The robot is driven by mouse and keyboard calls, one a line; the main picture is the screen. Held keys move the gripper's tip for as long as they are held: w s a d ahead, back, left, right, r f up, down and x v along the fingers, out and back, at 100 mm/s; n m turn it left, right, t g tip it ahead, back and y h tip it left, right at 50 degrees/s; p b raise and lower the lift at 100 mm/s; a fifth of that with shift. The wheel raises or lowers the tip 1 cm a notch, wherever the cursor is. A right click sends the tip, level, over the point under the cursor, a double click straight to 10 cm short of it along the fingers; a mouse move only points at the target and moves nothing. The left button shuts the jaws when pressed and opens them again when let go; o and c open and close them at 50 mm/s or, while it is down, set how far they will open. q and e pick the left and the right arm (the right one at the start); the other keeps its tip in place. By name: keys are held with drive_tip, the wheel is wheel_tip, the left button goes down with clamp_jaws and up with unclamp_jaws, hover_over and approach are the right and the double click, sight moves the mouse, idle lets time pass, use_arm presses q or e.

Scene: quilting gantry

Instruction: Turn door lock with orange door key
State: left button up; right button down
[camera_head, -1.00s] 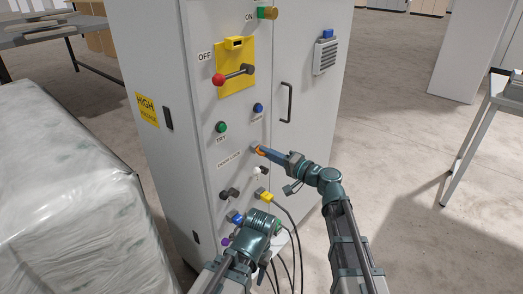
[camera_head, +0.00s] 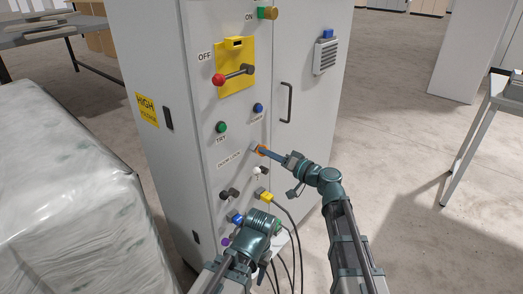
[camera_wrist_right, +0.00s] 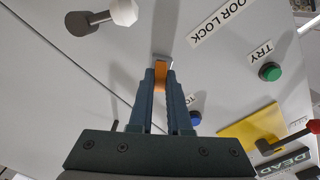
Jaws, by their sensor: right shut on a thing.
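The orange door key (camera_wrist_right: 159,76) is pinched between the fingertips of my right gripper (camera_wrist_right: 158,88). Its tip meets the small metallic door lock (camera_wrist_right: 162,58) on the cabinet front, beside the DOOR LOCK label; how deep it sits is hidden. In the head view the orange key (camera_head: 261,150) shows at the end of my right gripper (camera_head: 265,152), at the lock right of the label (camera_head: 229,160). My left gripper (camera_head: 262,222) is low in front of the cabinet, and its fingers cannot be made out.
The grey cabinet (camera_head: 185,100) carries a red-knobbed lever (camera_head: 219,79) on a yellow plate, a green TRY button (camera_head: 221,127) and a blue button (camera_head: 258,107). A black door handle (camera_head: 286,102) is to the right. Below hang cables with a yellow plug (camera_head: 265,196). A wrapped pallet (camera_head: 75,180) stands left.

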drive_tip(key=n, duration=0.3)
drive_tip(key=shift+n, duration=0.4)
drive_tip(key=shift+n, duration=1.9)
drive_tip(key=n, duration=0.2)
drive_tip(key=shift+n, duration=0.3)
drive_tip(key=c, duration=0.8)
unclamp_jaws()
